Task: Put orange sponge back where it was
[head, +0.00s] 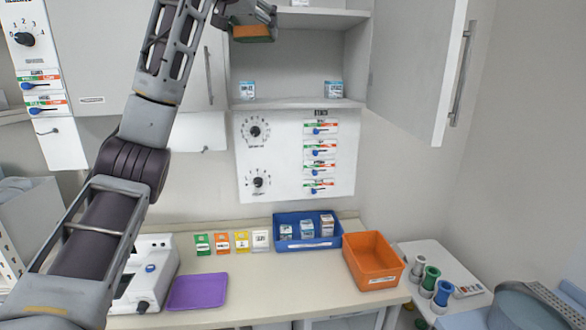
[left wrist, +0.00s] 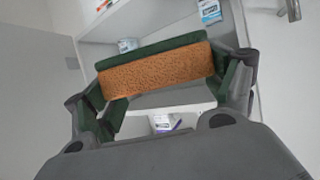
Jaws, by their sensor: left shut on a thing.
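The orange sponge (head: 253,33), with a dark green layer on top, is held up in front of the open wall cabinet (head: 290,72). My left gripper (head: 250,16) is shut on it, near the top edge of the head view. In the left wrist view the sponge (left wrist: 157,72) lies across between the two fingers of my left gripper (left wrist: 165,85), with its orange face toward the camera. Behind it are cabinet shelves holding small boxes. My right gripper is not in view.
Small boxes (head: 247,90) (head: 333,89) stand on the cabinet's lower shelf. The open cabinet door (head: 418,70) juts out on the right. Below, a counter (head: 250,290) carries a blue bin (head: 308,243), an orange bin (head: 372,262) and a purple tray (head: 197,291).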

